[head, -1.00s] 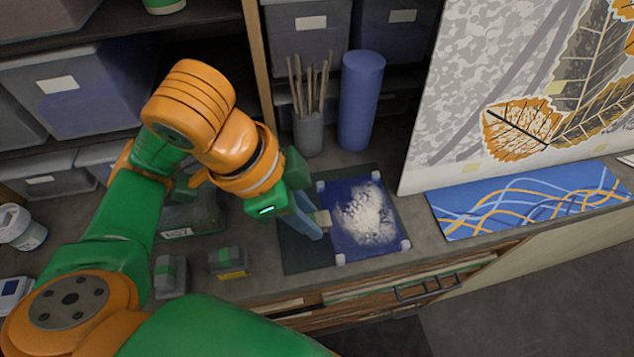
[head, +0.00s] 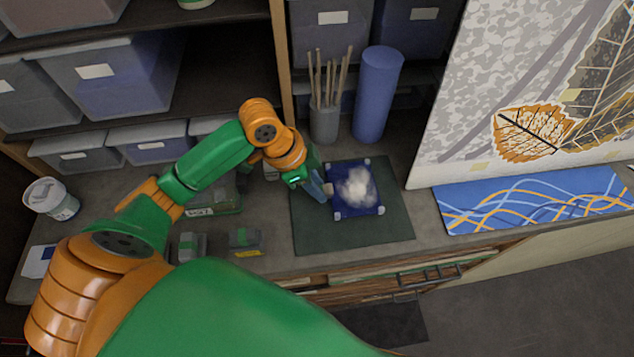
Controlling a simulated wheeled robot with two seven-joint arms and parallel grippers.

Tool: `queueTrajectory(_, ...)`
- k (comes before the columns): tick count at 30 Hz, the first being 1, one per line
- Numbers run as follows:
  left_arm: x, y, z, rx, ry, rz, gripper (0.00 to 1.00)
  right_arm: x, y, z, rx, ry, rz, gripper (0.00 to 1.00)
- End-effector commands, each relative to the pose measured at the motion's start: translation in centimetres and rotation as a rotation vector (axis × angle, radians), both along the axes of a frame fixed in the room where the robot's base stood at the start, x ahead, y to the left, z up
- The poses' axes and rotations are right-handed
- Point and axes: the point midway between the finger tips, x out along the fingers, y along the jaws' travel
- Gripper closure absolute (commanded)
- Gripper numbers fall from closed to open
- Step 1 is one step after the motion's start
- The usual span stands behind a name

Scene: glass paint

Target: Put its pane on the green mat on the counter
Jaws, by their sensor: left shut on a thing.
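The pane (head: 345,208) is blue with a white cloudy patch and pale corner pieces. It lies flat over the dark green mat (head: 300,232) on the counter, within the mat's outline and toward its back edge. I cannot tell whether it touches the mat. My left gripper (head: 326,190) reaches in from the left and is shut on the pane's left edge, by a small light tab. Bare mat shows to the left, front and right of the pane. My right gripper is not in view.
A cup of sticks (head: 324,122) and a blue cylinder (head: 378,95) stand behind the mat. A large leaf panel (head: 500,90) and a patterned blue panel (head: 530,202) are to the right.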

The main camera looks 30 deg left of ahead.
Motion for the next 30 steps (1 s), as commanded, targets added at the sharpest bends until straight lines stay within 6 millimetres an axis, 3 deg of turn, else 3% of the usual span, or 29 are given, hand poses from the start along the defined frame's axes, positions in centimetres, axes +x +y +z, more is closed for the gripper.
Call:
queueTrajectory(2,0.0,0.0,-0.2,0.000,0.000,0.000,1.00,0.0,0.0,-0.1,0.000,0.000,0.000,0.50)
queueTrajectory(3,0.0,0.0,-0.2,0.000,0.000,0.000,0.60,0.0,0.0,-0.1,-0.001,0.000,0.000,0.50)
queueTrajectory(6,0.0,0.0,-0.2,0.000,0.000,0.000,0.39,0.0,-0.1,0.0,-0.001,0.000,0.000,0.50)
queueTrajectory(17,0.0,0.1,0.4,-0.001,-0.003,0.001,0.39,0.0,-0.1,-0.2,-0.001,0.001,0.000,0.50)
queueTrajectory(20,-0.4,0.8,2.0,0.002,-0.006,0.000,0.39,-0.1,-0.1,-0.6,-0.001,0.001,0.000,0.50)
queueTrajectory(27,-1.7,2.9,8.2,0.002,-0.008,0.002,0.39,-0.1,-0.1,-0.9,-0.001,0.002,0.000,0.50)
queueTrajectory(30,-2.2,3.4,10.0,0.001,-0.004,0.002,0.39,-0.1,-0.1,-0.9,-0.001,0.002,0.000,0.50)
